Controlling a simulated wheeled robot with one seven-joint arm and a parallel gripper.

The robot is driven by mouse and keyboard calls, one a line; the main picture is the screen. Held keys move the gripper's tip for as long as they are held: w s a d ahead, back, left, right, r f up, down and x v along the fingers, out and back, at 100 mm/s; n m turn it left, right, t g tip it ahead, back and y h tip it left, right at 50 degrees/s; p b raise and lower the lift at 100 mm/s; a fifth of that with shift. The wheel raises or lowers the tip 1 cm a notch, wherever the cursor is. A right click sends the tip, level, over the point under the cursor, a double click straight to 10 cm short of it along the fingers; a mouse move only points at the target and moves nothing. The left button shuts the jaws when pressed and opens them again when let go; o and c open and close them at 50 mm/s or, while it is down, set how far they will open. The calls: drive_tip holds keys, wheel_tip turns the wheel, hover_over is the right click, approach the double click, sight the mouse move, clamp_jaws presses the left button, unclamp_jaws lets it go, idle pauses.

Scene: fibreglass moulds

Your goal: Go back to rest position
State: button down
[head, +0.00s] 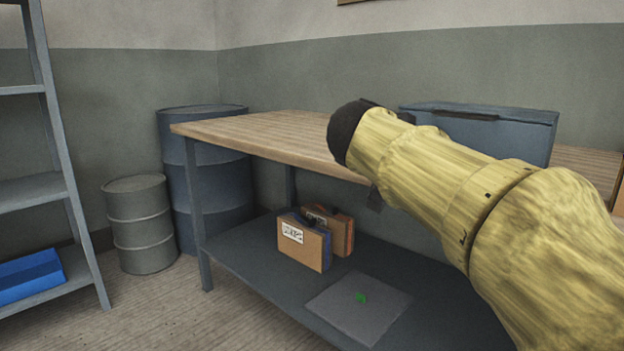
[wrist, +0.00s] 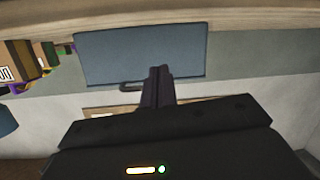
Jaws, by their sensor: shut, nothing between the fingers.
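My arm, in a yellowish, wood-like cover, reaches in from the right of the head view. Its dark end is in front of the workbench (head: 250,130). My gripper (wrist: 159,72) shows in the wrist view with its two dark fingers together and nothing between them. In the head view the arm hides most of it; a small dark part hangs below the arm's end. A blue-grey case (head: 490,130) stands on the bench behind the arm. It also shows in the wrist view (wrist: 140,55), beyond the fingers; I cannot tell how far apart they are.
A blue drum (head: 205,175) and a grey drum (head: 140,225) stand left. A ladder-like rack (head: 50,150) holds a blue box (head: 30,275).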

drive_tip(key=s+a+f+n+g+y+p, duration=0.1)
drive_tip(key=s+f+n+g+y+p, duration=0.15)
drive_tip(key=f+p, duration=0.4)
drive_tip(key=s+a+f+n+g+y+p, duration=0.1)
drive_tip(key=a+f+n+g+y+p, duration=0.2)
drive_tip(key=f, duration=0.7)
drive_tip(key=s+f+g+y+p, duration=0.35)
drive_tip(key=s+f+p, duration=0.35)
drive_tip(key=s+p, duration=0.5)
drive_tip(key=w+d+p+v, duration=0.1)
drive_tip(key=w+p+v, duration=0.2)
drive_tip(key=p+v, duration=1.4)
drive_tip(key=w+d+r+p+v, duration=0.1)
drive_tip(key=w+p+v, duration=0.1)
drive_tip(key=p+v, duration=1.6)
drive_tip(key=shift+w+a+r+n+y, duration=0.25)
drive_tip(key=shift+r+n+y, duration=0.2)
drive_tip(key=shift+r, duration=0.5)
